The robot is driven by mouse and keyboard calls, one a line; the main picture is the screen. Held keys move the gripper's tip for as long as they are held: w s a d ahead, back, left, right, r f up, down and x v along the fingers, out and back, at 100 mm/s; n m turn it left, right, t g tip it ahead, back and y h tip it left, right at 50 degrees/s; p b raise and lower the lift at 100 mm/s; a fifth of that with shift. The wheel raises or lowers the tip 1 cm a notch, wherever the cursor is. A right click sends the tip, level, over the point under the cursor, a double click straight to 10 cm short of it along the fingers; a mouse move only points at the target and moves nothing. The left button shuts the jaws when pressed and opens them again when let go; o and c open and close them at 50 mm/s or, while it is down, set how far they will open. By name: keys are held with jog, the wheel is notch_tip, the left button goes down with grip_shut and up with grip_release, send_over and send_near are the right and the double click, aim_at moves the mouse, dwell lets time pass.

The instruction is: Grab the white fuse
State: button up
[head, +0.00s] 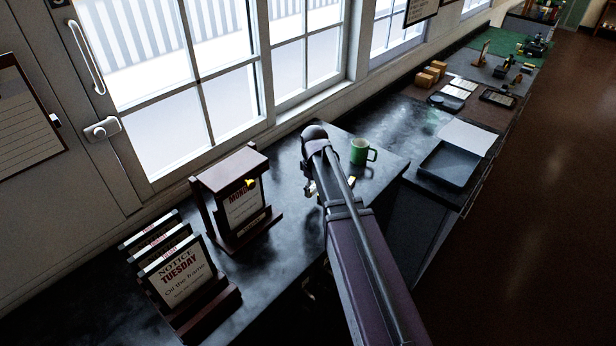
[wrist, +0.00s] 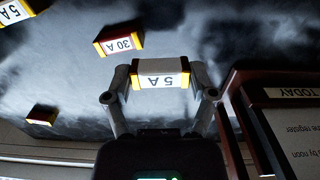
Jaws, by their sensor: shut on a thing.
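My gripper (wrist: 160,82) is shut on a fuse (wrist: 161,80) with a white face marked "5 A", a yellow end and red edging. The fuse lies crosswise between the two fingertips, over the dark worktop; I cannot tell whether it touches the surface. In the wrist view, a red fuse marked "30 A" (wrist: 119,42) lies just beyond, to the left. Another fuse marked "5 A" (wrist: 14,12) is cut off at the top left corner. A small yellow-ended fuse (wrist: 41,116) lies at lower left. In the head view my arm hides most of the gripper.
A dark wooden notice frame (head: 275,217) stands left of my arm, also close at right in the wrist view (wrist: 245,120). A rack of notice cards (head: 181,273) stands nearer. A green mug (head: 359,151) stands beyond my arm. A tray (head: 448,165) lies farther right.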

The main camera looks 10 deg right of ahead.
jog(key=shift+s+d+r, duration=0.1)
jog(key=shift+s+d, duration=0.1)
jog(key=shift+s, duration=1.3)
jog(key=shift+s, duration=0.15)
